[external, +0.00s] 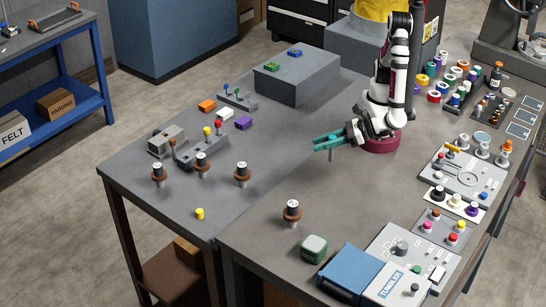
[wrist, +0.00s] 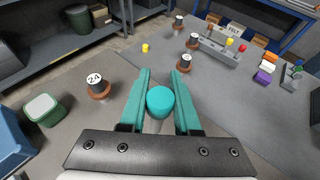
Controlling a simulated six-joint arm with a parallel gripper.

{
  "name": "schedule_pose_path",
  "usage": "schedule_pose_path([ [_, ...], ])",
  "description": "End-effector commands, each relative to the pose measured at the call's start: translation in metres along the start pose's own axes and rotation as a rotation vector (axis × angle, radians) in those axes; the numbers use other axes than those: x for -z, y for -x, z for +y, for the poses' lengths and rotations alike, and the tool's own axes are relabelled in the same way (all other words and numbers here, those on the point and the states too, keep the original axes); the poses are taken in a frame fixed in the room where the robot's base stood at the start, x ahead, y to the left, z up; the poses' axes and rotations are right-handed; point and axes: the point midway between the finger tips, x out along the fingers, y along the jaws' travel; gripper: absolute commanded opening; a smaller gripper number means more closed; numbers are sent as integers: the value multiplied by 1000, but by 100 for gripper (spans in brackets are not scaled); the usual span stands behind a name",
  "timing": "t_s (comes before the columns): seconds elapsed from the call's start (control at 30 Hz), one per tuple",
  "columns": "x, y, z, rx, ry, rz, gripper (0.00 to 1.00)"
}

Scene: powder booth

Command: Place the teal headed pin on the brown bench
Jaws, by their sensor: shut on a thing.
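The teal headed pin (wrist: 160,101) is between the teal fingers of my gripper (wrist: 159,92) in the wrist view, with its round head facing the camera. In the external view my gripper (external: 328,142) is shut on it, and its grey shank (external: 331,155) hangs below the fingers, above the right-hand grey worktop. No bench has a brown top; the left bench (external: 130,175) has a grey top with brown legs and a brown lower shelf. It adjoins the right-hand worktop at a seam.
On the left bench stand several brown-collared numbered posts (external: 242,172), a grey rack with yellow and red pins (external: 195,152), small coloured blocks (external: 243,123) and a yellow cylinder (external: 200,213). A grey box (external: 297,80) stands behind. The left bench's front middle has free room.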

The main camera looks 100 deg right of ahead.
Motion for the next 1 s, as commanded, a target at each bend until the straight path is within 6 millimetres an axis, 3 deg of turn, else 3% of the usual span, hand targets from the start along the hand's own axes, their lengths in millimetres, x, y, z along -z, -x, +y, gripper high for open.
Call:
schedule_pose_path([
  [0.1,-64,-35,-32,35,-27,-4,0],
  [0.27,-154,-69,-100,74,-42,-9,0],
  [0.4,-222,-74,-171,114,-58,-11,0],
  [0.53,-259,-67,-218,143,-67,-9,0],
  [0.63,-273,-62,-237,155,-70,-5,0],
  [0.73,-270,-62,-236,148,-61,1,0],
  [0.87,-239,-70,-202,95,-32,8,0],
  [1.0,-180,-74,-147,7,12,10,0],
])
